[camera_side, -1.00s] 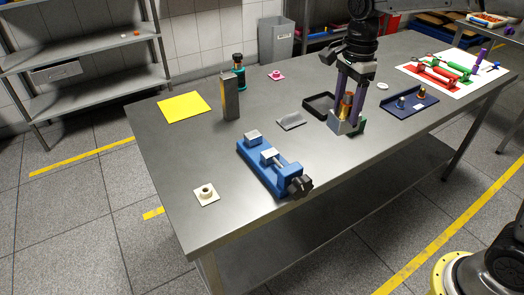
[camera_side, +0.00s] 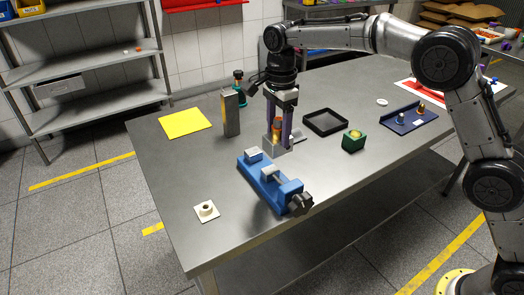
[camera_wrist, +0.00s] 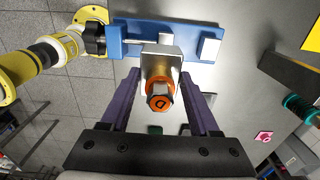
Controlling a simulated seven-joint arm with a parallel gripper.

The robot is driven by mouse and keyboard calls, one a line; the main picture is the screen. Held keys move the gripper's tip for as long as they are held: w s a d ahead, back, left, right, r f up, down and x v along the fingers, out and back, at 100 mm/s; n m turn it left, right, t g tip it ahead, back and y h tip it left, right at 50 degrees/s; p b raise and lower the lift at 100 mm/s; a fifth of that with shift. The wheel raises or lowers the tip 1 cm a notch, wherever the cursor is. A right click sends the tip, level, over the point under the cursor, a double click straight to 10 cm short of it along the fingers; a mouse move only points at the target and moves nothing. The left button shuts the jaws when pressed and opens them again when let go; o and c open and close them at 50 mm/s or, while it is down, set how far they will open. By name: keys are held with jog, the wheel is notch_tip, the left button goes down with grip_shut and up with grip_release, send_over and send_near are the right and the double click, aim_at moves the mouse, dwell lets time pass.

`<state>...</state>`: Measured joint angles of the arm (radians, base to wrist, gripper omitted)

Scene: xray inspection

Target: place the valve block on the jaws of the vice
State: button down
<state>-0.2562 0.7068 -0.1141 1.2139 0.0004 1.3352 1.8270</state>
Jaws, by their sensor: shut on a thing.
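The valve block (camera_side: 275,147) is a grey block with an orange and brass fitting on top. My gripper (camera_side: 279,128) is shut on it, with a purple finger on either side, and holds it upright. In the side view it is just behind the blue vice (camera_side: 262,185), near its far end. In the wrist view my gripper (camera_wrist: 160,82) holds the valve block (camera_wrist: 160,62), which overlaps the vice (camera_wrist: 128,40) and hides part of it. The vice has two light grey jaws (camera_side: 253,155) with a gap between them and a black knob.
A tall grey block (camera_side: 231,113) stands left of my gripper, near a teal-green bottle-like thing (camera_side: 239,82). A black tray (camera_side: 326,123), a green block (camera_side: 353,140) and a blue tray (camera_side: 404,121) lie to the right. A white flanged piece (camera_side: 206,211) is at front left.

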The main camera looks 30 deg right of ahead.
jog(key=w+f, duration=0.2)
jog(key=f, duration=0.1)
jog(key=w+a+f, duration=0.1)
jog(key=w+f, duration=0.2)
jog(key=shift+a, duration=0.15)
jog(key=shift+w+f, duration=0.15)
jog(key=shift+f, duration=1.35)
jog(key=shift+c, duration=0.6)
grip_release()
jog(key=shift+f, duration=0.25)
jog(key=shift+r, duration=0.1)
notch_tip(320, 180, up, 12)
jog(key=shift+r, duration=0.15)
